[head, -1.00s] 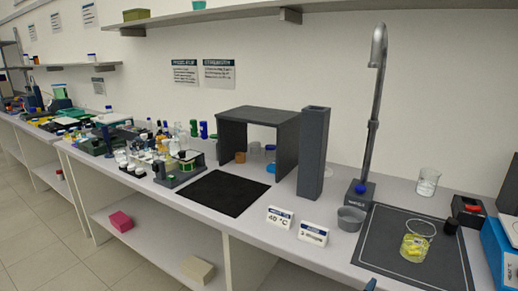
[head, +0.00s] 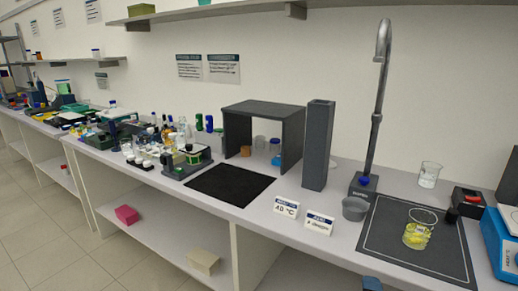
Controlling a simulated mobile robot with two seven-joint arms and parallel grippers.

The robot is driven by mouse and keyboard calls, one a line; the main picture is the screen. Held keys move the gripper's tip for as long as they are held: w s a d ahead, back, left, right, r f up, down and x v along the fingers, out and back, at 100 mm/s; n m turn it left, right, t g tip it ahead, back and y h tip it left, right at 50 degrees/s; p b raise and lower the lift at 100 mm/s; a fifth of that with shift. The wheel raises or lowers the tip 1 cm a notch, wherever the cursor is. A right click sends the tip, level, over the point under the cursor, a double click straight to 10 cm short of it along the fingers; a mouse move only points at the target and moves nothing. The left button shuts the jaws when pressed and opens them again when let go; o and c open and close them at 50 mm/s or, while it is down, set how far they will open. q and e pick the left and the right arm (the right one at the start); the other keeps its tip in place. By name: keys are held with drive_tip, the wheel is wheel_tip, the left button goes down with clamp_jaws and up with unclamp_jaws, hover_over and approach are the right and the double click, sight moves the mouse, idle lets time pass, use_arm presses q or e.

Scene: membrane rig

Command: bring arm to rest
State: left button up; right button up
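Neither gripper can be made out in the head view. A small dark blue piece (head: 372,284) shows at the bottom edge, in front of the bench; I cannot tell whether it is part of my arm. The bench (head: 330,232) runs across the view. A glass beaker with yellow contents (head: 417,235) stands on the dark outlined mat (head: 380,245), below the tall grey tap-like post (head: 376,120).
A black mat (head: 230,185) lies bare on the bench. Beside it are a dark open-fronted stand (head: 240,125), a tall grey box (head: 318,145), a grey cup (head: 355,208) and two small signs (head: 286,208). Bottles and racks crowd the left. A blue device (head: 505,245) stands at right.

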drive_tip(key=s+d+f+m+g+y, duration=0.2)
drive_tip(key=s+f+m, duration=0.4)
drive_tip(key=s+f, duration=0.2)
drive_tip(key=s+d+f+m+g+y, duration=0.1)
drive_tip(key=s+d+f+m+y, duration=0.1)
drive_tip(key=s+f+m, duration=0.5)
drive_tip(key=s+f, duration=0.1)
drive_tip(key=s, duration=0.3)
drive_tip(key=shift+s+f+g+y, duration=0.15)
drive_tip(key=shift+f+g+y, duration=0.15)
drive_tip(key=shift+f+g, duration=0.1)
drive_tip(key=shift+d, duration=0.1)
